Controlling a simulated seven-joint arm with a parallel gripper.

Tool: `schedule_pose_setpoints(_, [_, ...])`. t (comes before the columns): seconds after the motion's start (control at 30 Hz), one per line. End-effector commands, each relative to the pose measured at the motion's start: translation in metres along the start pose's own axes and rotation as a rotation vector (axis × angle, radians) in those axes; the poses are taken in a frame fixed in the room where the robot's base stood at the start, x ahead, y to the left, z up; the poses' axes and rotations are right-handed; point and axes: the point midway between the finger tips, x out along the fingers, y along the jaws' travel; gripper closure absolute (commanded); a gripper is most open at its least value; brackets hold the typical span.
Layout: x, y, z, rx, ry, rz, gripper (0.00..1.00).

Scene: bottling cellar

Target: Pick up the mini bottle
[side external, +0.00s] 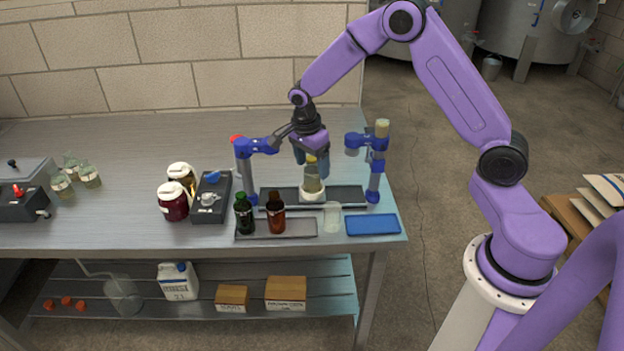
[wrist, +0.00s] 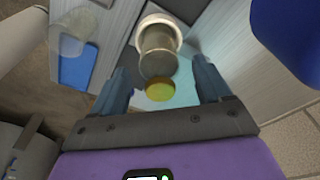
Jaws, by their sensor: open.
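A small bottle (side external: 312,183) with a greenish-grey body and a yellow top stands upright in a white round holder (side external: 311,194) on the dark base of the blue-clamped stand. My gripper (side external: 311,163) is directly above it, pointing down, with its blue fingers on either side of the bottle's top. In the wrist view, the yellow cap (wrist: 160,90) and bottle body (wrist: 158,60) lie between the spread fingers of my gripper (wrist: 161,70), with gaps on both sides. The gripper is open and holds nothing.
Blue clamp posts (side external: 246,170) (side external: 376,165) stand close on both sides. A green bottle (side external: 244,213), a brown bottle (side external: 276,212) and a clear beaker (side external: 332,216) stand in front, beside a blue tray (side external: 372,225). Red jars (side external: 173,201) and small glass bottles (side external: 89,175) are left.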

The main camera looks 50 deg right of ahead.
Motion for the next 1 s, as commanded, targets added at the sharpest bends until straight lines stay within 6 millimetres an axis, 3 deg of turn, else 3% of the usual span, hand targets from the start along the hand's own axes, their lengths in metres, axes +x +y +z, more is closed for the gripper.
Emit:
schedule_pose_setpoints(0.13, [0.016, 0.000, 0.000, -0.001, 0.000, 0.001, 0.23])
schedule_pose_setpoints(0.43, [0.020, 0.000, 0.000, -0.001, 0.000, -0.001, 0.23])
schedule_pose_setpoints(0.47, [0.020, 0.000, 0.000, -0.001, 0.000, -0.001, 0.29])
schedule_pose_setpoints(0.63, [0.020, 0.000, 0.000, -0.001, 0.000, -0.001, 0.85])
schedule_pose_setpoints(0.7, [0.019, 0.000, 0.000, -0.001, 0.000, -0.002, 0.96])
schedule_pose_setpoints(1.0, [0.017, 0.000, 0.000, 0.000, 0.000, -0.002, 0.96])
